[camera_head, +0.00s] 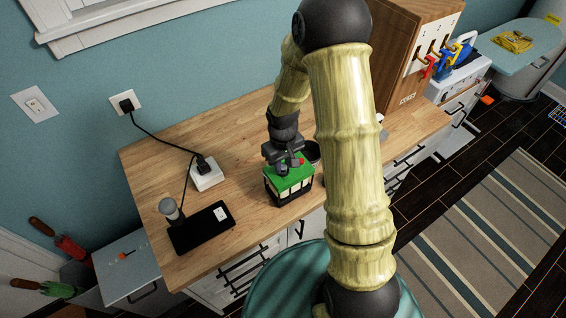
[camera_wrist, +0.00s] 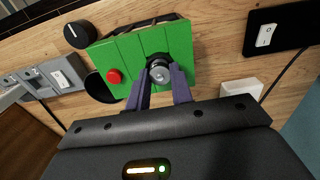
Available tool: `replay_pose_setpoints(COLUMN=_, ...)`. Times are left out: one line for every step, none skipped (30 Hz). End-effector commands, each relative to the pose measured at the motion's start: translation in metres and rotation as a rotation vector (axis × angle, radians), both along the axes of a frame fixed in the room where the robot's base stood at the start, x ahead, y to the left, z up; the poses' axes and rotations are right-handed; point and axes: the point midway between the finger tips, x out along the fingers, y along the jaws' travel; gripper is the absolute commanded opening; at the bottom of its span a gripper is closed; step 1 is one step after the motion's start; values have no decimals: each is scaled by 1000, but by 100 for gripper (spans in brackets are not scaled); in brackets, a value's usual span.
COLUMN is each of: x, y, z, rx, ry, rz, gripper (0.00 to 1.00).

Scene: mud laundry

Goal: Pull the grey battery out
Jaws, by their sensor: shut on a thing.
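A green-topped box (camera_head: 290,178) with a dark frame stands on the wooden worktop in the head view. In the wrist view the green top (camera_wrist: 125,62) has a red button (camera_wrist: 114,76) and a dark round socket. The grey battery (camera_wrist: 160,73) shows as a round metallic end at this socket, between my finger tips. My gripper (camera_wrist: 160,85) is shut on it. How deep the battery sits in the socket cannot be told. In the head view my gripper (camera_head: 287,158) is over the box and the battery is hidden.
A black pad (camera_head: 203,228) with a white switch lies left of the box, with a grey cylinder (camera_head: 170,210) upright at its corner. A white socket block (camera_head: 207,174) with a plugged-in cable is behind. A dark bowl-like thing (camera_wrist: 100,88) is close beside the box. The worktop's left back (camera_head: 150,160) is clear.

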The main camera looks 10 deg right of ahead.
Motion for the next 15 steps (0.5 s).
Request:
replay_pose_setpoints(x=0, y=0, z=0, rx=-1, ry=0, rz=-1, gripper=0)
replay_pose_setpoints(x=0, y=0, z=0, rx=-1, ry=0, rz=-1, gripper=0)
replay_pose_setpoints(x=0, y=-1, z=1, rx=-1, ry=0, rz=-1, gripper=0)
replay_pose_setpoints(x=0, y=0, z=0, rx=-1, ry=0, rz=-1, gripper=0)
replay_pose_setpoints(x=0, y=0, z=0, rx=-1, ry=0, rz=-1, gripper=0)
replay_pose_setpoints(x=0, y=0, z=0, rx=-1, ry=0, rz=-1, gripper=0)
replay_pose_setpoints(x=0, y=0, z=0, rx=-1, ry=0, rz=-1, gripper=0)
replay_pose_setpoints(x=0, y=0, z=0, rx=-1, ry=0, rz=-1, gripper=0)
replay_pose_setpoints(x=0, y=0, z=1, rx=-1, ry=0, rz=-1, gripper=0)
replay_pose_setpoints(x=0, y=0, z=1, rx=0, ry=0, rz=-1, gripper=0)
replay_pose_setpoints(x=0, y=0, z=2, rx=-1, ry=0, rz=-1, gripper=0)
replay_pose_setpoints(x=0, y=0, z=3, rx=-1, ry=0, rz=0, gripper=0)
replay_pose_setpoints(x=0, y=0, z=4, rx=-1, ry=0, rz=0, gripper=0)
replay_pose_setpoints(x=0, y=0, z=6, rx=0, ry=0, rz=0, gripper=0)
replay_pose_setpoints(x=0, y=0, z=8, rx=0, ry=0, rz=0, gripper=0)
